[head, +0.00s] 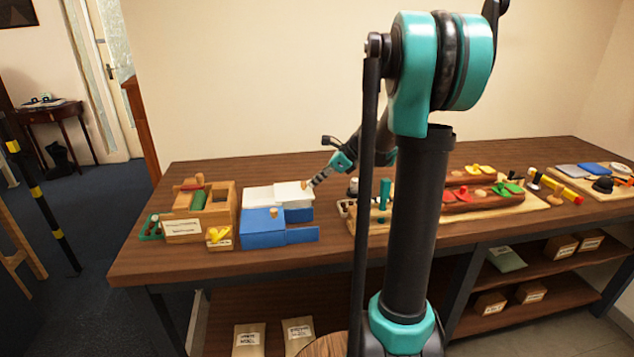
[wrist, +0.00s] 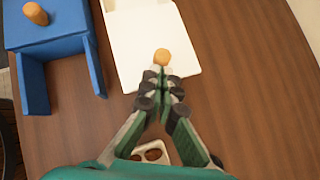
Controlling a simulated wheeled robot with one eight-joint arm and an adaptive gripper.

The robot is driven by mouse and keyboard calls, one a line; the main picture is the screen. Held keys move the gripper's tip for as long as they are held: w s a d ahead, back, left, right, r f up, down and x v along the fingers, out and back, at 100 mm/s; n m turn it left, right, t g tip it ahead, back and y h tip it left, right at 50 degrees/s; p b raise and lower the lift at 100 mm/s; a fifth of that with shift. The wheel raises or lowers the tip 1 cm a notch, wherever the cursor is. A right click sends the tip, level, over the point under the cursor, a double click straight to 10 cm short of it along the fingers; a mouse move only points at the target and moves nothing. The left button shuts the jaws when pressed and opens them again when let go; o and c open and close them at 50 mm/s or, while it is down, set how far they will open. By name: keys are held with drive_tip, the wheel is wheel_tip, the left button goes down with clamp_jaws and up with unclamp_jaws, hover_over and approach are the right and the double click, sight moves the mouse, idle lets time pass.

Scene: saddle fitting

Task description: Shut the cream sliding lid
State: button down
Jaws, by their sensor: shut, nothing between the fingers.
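The cream sliding lid (head: 294,193) is on the far side of a blue-sided box group at the left of the bench, its right part jutting past a paler cream section (head: 258,197). The lid also fills the top middle of the wrist view (wrist: 140,35), with a round wooden knob (wrist: 162,57) near its near end. My gripper (head: 313,183) is at the knob's right side; in the wrist view its shut fingertips (wrist: 161,76) are just below the knob, holding nothing. I cannot tell whether they touch it.
A blue lid with a wooden knob (head: 262,221) is in front, with blue rails (wrist: 92,65) beside the cream lid. A wooden box (head: 208,205) stands left. A small pale tray with brown hollows (wrist: 152,152) lies under my gripper. Bare bench shows right of the lid.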

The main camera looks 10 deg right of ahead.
sight(282, 194)
drive_tip(key=shift+a, duration=0.1)
drive_tip(key=a, duration=1)
drive_tip(key=shift+a, duration=0.4)
drive_tip(key=shift+s, duration=0.1)
